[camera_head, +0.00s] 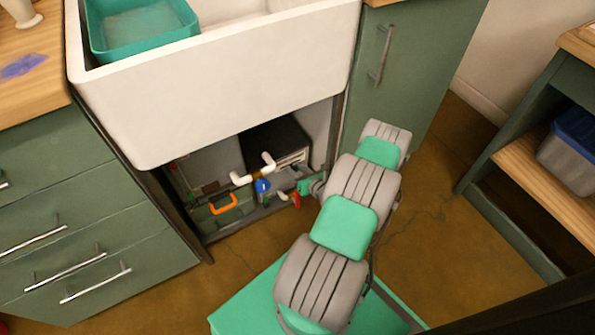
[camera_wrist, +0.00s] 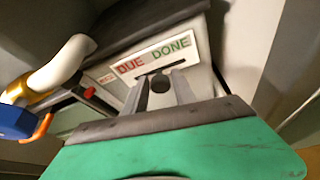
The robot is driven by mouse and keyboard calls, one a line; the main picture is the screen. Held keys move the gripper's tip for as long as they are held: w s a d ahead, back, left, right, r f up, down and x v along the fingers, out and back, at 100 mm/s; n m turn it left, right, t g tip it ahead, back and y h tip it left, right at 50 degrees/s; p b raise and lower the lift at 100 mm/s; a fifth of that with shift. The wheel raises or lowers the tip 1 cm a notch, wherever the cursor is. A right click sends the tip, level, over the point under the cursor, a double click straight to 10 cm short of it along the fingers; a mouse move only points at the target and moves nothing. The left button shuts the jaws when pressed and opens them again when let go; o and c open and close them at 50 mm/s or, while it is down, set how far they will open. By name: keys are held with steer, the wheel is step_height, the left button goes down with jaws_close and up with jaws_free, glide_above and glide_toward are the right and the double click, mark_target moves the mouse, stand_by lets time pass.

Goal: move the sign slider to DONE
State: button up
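The white sign (camera_wrist: 158,58) has red DUE on the left and green DONE on the right. It is on the pale front of a dark-topped box (camera_wrist: 140,28) under the sink, which also shows in the head view (camera_head: 272,138). A dark slot (camera_wrist: 152,72) runs below the words. The dark round slider knob (camera_wrist: 160,84) shows below the slot, between the fingertips of my gripper (camera_wrist: 160,78). The two grey fingers are apart, with the knob in the gap; contact is not clear. In the head view my gripper (camera_head: 308,186) reaches into the cabinet, fingers not distinct.
A white pipe with a brass ring (camera_wrist: 62,66), a blue part (camera_wrist: 15,120) and an orange handle (camera_wrist: 42,128) crowd the left. The cabinet wall (camera_wrist: 248,45) is at the right. The sink (camera_head: 215,75) overhangs the opening.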

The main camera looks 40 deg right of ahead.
steer(key=o, duration=0.3)
steer(key=shift+d, duration=0.1)
steer(key=shift+s, duration=0.1)
steer(key=p+v, duration=0.2)
steer(key=v, duration=0.5)
steer(key=shift+s, duration=0.35)
steer(key=shift+r, duration=0.1)
